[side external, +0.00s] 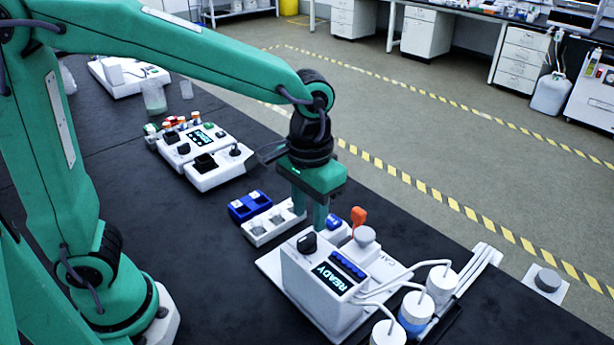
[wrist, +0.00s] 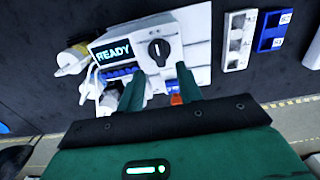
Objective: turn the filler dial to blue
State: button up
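The filler (side external: 322,298) is a white box with a lit READY screen (side external: 332,277), a row of blue parts beside it and a black dial (side external: 307,243) on top. In the wrist view the dial (wrist: 159,49) is a round black knob with a white mark; which colour it points to is too small to tell. My gripper (side external: 309,222) is above and behind the filler in the side view, fingers pointing down. In the wrist view the gripper (wrist: 158,74) has its fingers apart with nothing between them, the dial lying just beyond the tips. The fingertips are partly hidden in the side view.
Several tubed bottles (side external: 441,284) stand right of the filler. The dark table front is clear.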

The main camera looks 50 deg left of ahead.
aim_at(308, 235)
jog(key=shift+r, duration=1.55)
jog(key=shift+a, duration=0.1)
jog(key=s+a+r+t, duration=0.2)
jog(key=s+a+t, duration=0.3)
jog(key=s+a, duration=0.4)
jog(key=shift+s+a+t, duration=0.15)
jog(key=shift+a+t, duration=0.15)
jog(key=shift+a, duration=2.4)
